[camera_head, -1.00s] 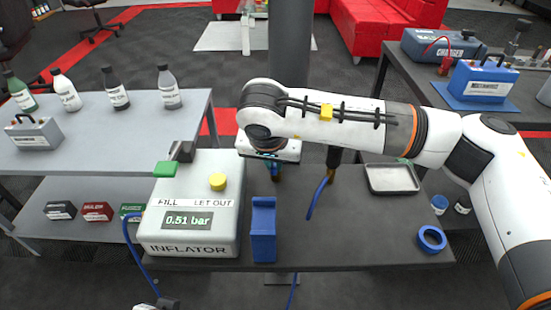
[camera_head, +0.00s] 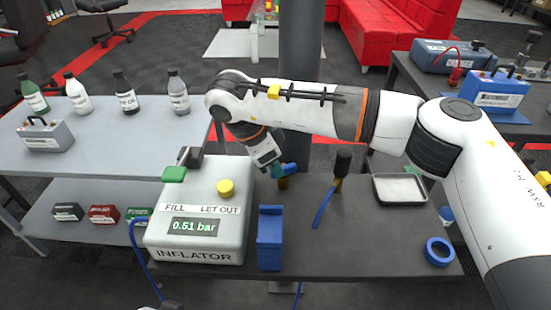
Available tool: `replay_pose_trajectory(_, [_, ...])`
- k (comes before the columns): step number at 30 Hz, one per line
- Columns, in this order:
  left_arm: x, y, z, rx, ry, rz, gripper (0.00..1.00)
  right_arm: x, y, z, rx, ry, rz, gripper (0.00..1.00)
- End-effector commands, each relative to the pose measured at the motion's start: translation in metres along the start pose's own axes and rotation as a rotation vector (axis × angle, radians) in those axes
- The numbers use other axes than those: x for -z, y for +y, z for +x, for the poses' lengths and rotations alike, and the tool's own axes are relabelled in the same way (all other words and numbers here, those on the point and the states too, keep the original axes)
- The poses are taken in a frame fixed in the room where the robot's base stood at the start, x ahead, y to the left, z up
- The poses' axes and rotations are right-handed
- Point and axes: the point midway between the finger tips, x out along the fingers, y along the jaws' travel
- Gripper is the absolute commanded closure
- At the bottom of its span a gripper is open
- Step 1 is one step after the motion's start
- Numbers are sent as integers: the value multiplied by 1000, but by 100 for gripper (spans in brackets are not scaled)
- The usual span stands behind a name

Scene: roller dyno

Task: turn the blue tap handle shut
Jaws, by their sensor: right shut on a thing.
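The inflator (camera_head: 195,256) reads 0.51 bar and has green and yellow buttons.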

Motion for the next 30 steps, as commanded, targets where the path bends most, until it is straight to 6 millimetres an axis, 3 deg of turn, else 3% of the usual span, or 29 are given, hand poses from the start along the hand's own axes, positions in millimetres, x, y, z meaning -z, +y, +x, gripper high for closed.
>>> replay_pose_trajectory(5, [27, 4, -11, -7, 148, -5, 48, -1, 4, -2, 59, 0, 143, 100])
replay_pose_trajectory(15, [23, 4, -18, -7, 148, -5, 48, -2, 8, 0, 139, 1, 335, 100])
replay_pose_trajectory(19, [16, 4, -31, -7, 143, -5, 48, -2, 9, 0, 155, 1, 374, 100])
replay_pose_trajectory(30, [16, 4, -31, -7, 144, -5, 48, -2, 10, 1, 169, 1, 408, 100])
